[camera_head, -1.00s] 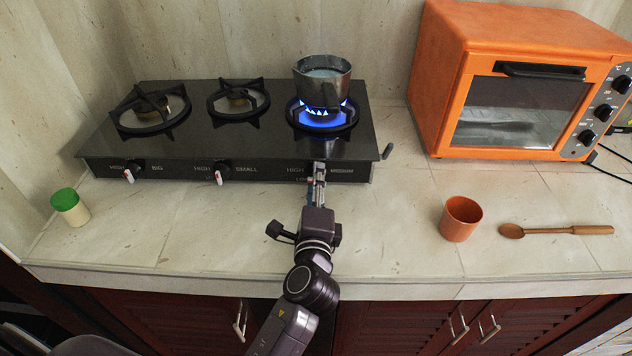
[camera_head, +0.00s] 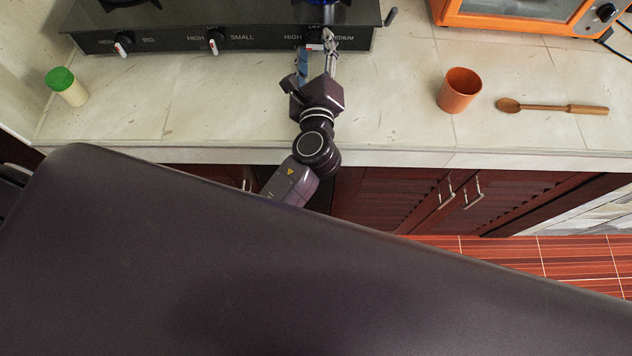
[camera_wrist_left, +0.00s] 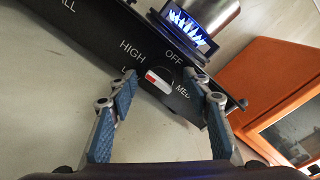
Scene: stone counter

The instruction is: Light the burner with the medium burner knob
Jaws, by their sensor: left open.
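The medium burner knob (camera_wrist_left: 157,80) is on the dark stove front, in the left wrist view. Its white grip with a red mark lies near-sideways between the lettering HIGH, OFF and MED. Blue flames (camera_wrist_left: 188,25) burn under a steel pot (camera_wrist_left: 208,10) on the burner above it. In the head view the flame shows only as a blue glow at the top edge. My left gripper (camera_head: 316,52) is open at the stove front; in the wrist view its blue-padded fingers (camera_wrist_left: 168,92) stand apart on either side of the knob. My right gripper is out of view.
The stove (camera_head: 265,40) has two more knobs, BIG (camera_head: 122,46) and SMALL (camera_head: 216,42). An orange oven (camera_head: 450,12) is at upper right. My dark arm link covers the lower view.

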